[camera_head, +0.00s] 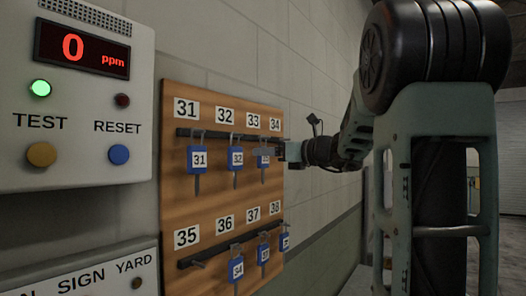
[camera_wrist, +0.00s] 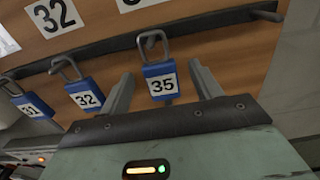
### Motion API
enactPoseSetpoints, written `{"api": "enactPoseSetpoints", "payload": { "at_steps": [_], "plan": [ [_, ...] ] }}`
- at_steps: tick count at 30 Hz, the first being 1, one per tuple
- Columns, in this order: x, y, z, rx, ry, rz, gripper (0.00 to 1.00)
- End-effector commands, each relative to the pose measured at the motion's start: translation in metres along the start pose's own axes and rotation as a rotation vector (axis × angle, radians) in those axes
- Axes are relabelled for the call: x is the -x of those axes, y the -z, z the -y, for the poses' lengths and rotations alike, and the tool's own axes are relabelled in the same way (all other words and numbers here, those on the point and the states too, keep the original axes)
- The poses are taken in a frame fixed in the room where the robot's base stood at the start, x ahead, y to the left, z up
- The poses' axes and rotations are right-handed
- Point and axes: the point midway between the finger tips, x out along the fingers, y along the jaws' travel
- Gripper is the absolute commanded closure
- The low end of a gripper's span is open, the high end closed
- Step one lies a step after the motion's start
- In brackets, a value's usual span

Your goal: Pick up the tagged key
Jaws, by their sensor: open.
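Blue-tagged keys hang on a wooden key board (camera_head: 228,197). In the wrist view, the key tagged 35 (camera_wrist: 161,84) hangs by its wire loop between my open fingers (camera_wrist: 162,88), apart from both as far as I can tell. In the head view, my gripper (camera_head: 270,152) is at the upper row under label 33 and partly covers that tag. Key 31 (camera_head: 198,159) and key 32 (camera_head: 236,158) hang to its left. They also show in the wrist view, with key 32 (camera_wrist: 85,93) just left of the left finger.
The upper rail's right end peg (camera_wrist: 267,14) is empty. The lower rail (camera_head: 190,263) carries several blue-tagged keys, and its peg under 35 looks empty. A control box (camera_head: 75,155) with a red display stands left of the board. Bare block wall (camera_head: 230,50) surrounds the board.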

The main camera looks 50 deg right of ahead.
Motion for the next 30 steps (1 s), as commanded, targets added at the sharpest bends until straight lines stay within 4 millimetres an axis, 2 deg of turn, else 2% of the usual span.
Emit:
{"api": "enactPoseSetpoints", "payload": {
  "at_steps": [1, 6, 14, 15, 18, 20, 30],
  "plan": [
    [-0.007, -0.005, 0.0, -0.004, -0.001, -0.002, 0.36],
    [-0.025, -0.002, 0.0, -0.002, -0.001, 0.0, 0.36],
    [-0.028, 0.0, 0.0, 0.001, 0.001, 0.0, 0.36],
    [-0.028, 0.0, 0.0, 0.001, 0.0, 0.0, 0.42],
    [-0.028, 0.0, 0.0, 0.001, 0.0, 0.0, 0.7],
    [-0.028, 0.0, 0.0, 0.001, 0.0, 0.0, 0.85],
    [-0.028, -0.001, 0.0, 0.001, 0.0, 0.001, 0.85]
  ]
}}
